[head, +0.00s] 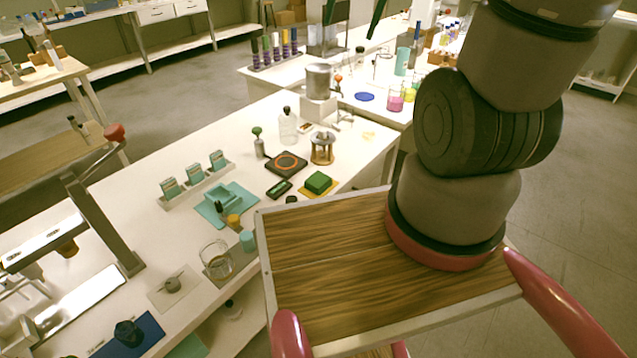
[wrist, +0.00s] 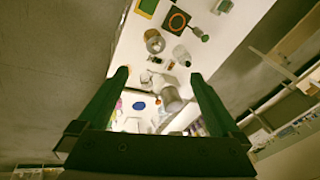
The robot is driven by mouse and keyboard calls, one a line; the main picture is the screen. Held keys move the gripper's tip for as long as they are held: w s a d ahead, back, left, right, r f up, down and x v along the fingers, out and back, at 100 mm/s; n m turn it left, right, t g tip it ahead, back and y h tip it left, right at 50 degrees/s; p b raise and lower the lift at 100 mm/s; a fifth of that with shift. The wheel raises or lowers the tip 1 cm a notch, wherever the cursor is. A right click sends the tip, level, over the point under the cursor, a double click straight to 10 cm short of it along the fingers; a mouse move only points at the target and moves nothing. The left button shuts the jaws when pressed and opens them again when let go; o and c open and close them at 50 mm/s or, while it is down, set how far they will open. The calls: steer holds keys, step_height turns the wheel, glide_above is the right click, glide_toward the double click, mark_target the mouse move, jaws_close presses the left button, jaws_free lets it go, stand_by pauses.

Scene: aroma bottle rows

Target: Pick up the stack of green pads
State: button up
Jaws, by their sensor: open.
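The stack of green pads (head: 319,182) sits on a yellow mat (head: 333,189) on the white bench, near the edge beside my wooden deck. In the wrist view a green patch that looks like the stack (wrist: 148,5) is cut off at the top edge. My gripper (wrist: 159,74) is open, with two dark green fingers wide apart and nothing between them. In the head view my gripper (head: 352,14) shows only partly at the top edge, above the far bench and well away from the pads.
Left of the pads are a black plate with an orange ring (head: 286,164) and a small dark device (head: 279,189). A metal vessel (head: 318,82) and clear bottle (head: 288,127) stand farther back.

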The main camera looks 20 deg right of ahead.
steer(key=w+f+m+g, duration=0.1)
steer(key=w+f+g, duration=0.15)
steer(key=f, duration=0.55)
steer(key=w+f+m+g, duration=0.1)
steer(key=w+f, duration=0.3)
steer(key=f, duration=0.5)
steer(key=m+g+y, duration=0.1)
steer(key=g+y, duration=0.1)
glide_toward(319, 179)
steer(key=shift+s+a+f+m+g, duration=0.1)
steer(key=shift+a+f+m+g, duration=0.2)
steer(key=shift+f, duration=0.25)
steer(key=shift+s+a+f+m+g, duration=0.1)
steer(key=shift+a+f+m, duration=0.05)
steer(key=shift+f+m, duration=0.35)
steer(key=shift+w+x, duration=0.15)
steer(key=shift+x, duration=1.45)
steer(key=shift+w+x, duration=0.2)
steer(key=shift+x, duration=1.4)
steer(key=shift+d+f, duration=0.1)
steer(key=shift+f, duration=0.05)
steer(key=c, duration=1.4)
step_height(319, 179, up, 10)
